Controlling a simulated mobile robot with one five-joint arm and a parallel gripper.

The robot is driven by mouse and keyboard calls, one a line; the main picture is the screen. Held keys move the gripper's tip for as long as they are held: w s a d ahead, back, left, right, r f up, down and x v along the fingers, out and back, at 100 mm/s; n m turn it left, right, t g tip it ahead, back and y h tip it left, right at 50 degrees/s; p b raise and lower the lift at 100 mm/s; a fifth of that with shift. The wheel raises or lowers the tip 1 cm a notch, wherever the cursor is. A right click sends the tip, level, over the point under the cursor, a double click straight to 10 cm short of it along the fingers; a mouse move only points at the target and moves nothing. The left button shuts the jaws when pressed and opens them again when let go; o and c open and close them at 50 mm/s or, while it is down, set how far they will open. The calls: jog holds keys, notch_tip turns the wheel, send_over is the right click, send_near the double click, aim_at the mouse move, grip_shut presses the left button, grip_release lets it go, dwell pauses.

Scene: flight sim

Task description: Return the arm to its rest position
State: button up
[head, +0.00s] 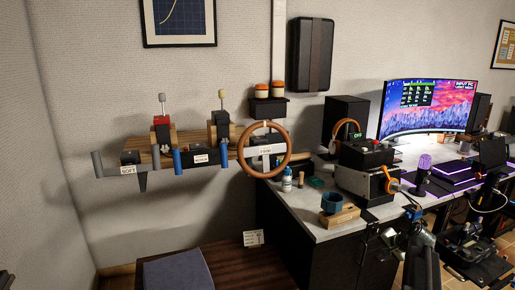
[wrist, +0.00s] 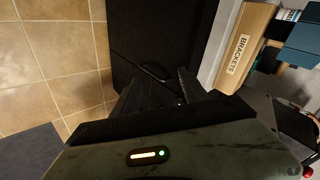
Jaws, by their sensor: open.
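My gripper (wrist: 160,92) shows in the wrist view with its two dark fingers apart and nothing visible between them. It faces a black cabinet front (wrist: 150,35) with a handle. In the head view, part of my arm (head: 422,258) shows at the lower right, in front of the desk. The fingers cannot be made out clearly there.
A box labelled BRACKETS (wrist: 243,50) stands at the right of the wrist view. Tiled floor (wrist: 50,50) lies at the left. A wall shelf holds levers and a wheel.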

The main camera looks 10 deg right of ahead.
jog(key=s+a+f+n+g+y, duration=0.1)
jog(key=s+a+f+n+g, duration=0.15)
jog(key=a, duration=0.85)
jog(key=s+a+f+n+g, duration=0.2)
jog(key=a+n, duration=0.1)
jog(key=a, duration=0.8)
jog(key=s+a+f+n+g+h, duration=0.1)
jog(key=s+a+n+g, duration=0.15)
jog(key=s+a, duration=0.45)
jog(key=s+a+f+n+g+h, duration=0.1)
jog(key=s+a+n, duration=0.35)
jog(key=a, duration=0.55)
notch_tip(320, 180, up, 18)
jog(key=p, duration=1.7)
jog(key=shift+d+m+p, duration=0.3)
jog(key=shift+d+m, duration=0.1)
jog(key=shift+m, duration=0.05)
